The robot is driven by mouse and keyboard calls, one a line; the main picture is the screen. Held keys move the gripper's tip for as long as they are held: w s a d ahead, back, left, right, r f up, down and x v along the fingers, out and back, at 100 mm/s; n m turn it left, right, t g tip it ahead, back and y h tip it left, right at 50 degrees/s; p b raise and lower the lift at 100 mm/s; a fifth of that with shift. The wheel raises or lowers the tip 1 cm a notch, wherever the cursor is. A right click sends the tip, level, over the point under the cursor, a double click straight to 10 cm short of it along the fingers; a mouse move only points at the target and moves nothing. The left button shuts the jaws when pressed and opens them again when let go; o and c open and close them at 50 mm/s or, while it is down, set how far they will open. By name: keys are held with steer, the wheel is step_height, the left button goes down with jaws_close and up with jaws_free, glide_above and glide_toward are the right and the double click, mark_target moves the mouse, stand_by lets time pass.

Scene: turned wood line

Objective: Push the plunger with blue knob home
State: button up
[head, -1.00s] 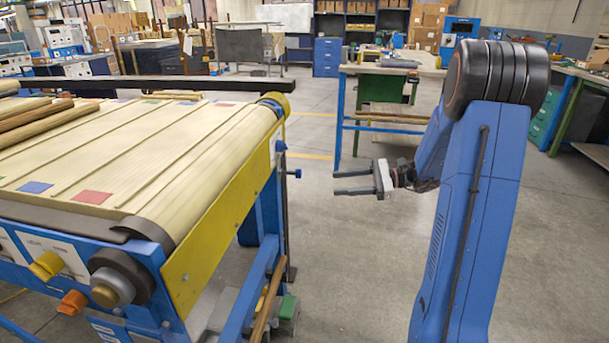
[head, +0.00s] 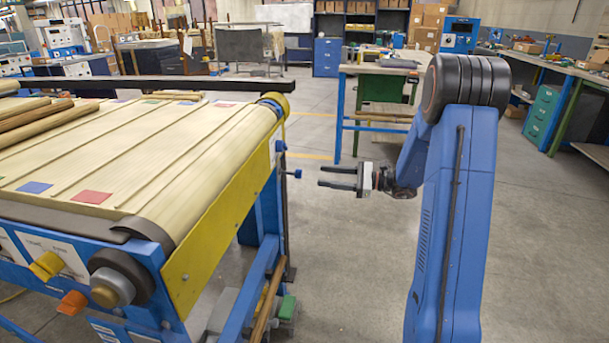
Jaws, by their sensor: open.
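The conveyor (head: 190,150) fills the left, with wooden rods and coloured squares on its belt. A workbench (head: 385,70) stands behind. Floor around my gripper is clear.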

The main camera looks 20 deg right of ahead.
mark_target(301, 173)
steer(key=x, duration=0.8)
steer(key=shift+w+a, duration=0.1)
steer(key=shift+a, duration=0.15)
